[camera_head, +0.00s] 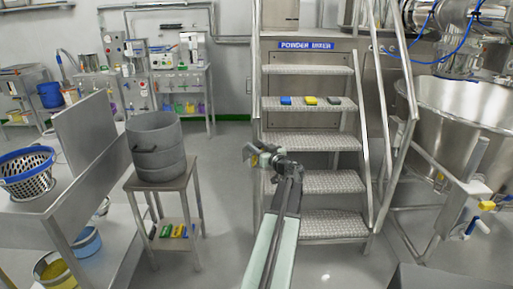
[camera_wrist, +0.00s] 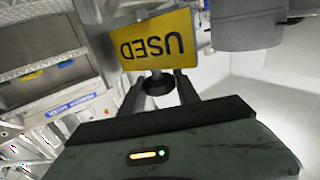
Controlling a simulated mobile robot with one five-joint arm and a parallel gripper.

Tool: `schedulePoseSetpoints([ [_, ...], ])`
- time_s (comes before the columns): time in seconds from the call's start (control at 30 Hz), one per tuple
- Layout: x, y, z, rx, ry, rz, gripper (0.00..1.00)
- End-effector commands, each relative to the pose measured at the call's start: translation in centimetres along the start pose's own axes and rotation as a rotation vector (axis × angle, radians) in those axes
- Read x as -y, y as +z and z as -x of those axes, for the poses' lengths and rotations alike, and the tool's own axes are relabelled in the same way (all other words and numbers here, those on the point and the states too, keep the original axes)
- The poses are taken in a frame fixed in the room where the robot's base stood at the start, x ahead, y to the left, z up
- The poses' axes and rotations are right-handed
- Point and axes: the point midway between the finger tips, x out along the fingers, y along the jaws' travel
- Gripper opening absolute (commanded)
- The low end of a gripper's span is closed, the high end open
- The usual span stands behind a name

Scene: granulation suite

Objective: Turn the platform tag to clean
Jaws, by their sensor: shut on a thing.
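A yellow tag (camera_wrist: 155,42) with the word USED, upside down in the picture, fills the top middle of the wrist view. A dark round knob (camera_wrist: 156,86) on a short stem sits under the tag. My gripper (camera_wrist: 160,90) is shut on this knob, with one finger on each side. In the head view my gripper (camera_head: 262,155) is in front of the left stair rail. There the tag is too small to read. I cannot tell what the tag is mounted on. Its other face is hidden.
Metal stairs (camera_head: 315,185) with rails lead to a POWDER MIXER sign (camera_head: 306,45). A blue, a yellow and a dark block lie on one step. A grey drum (camera_head: 156,150) stands on a small table left of my arm. A steel bowl (camera_head: 470,100) is right.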

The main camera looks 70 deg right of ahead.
Motion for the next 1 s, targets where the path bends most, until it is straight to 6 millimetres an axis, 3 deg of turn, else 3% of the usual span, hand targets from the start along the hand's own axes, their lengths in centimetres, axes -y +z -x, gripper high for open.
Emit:
schedulePoseSetpoints([
  [0.03,-0.93,-0.01,-0.12,0.000,-0.032,0.000,0.00],
  [0.6,-0.67,-0.01,-0.30,0.000,-0.542,-0.001,0.00],
  [1.0,-0.25,0.00,-0.18,0.000,-0.731,-0.001,0.00],
])
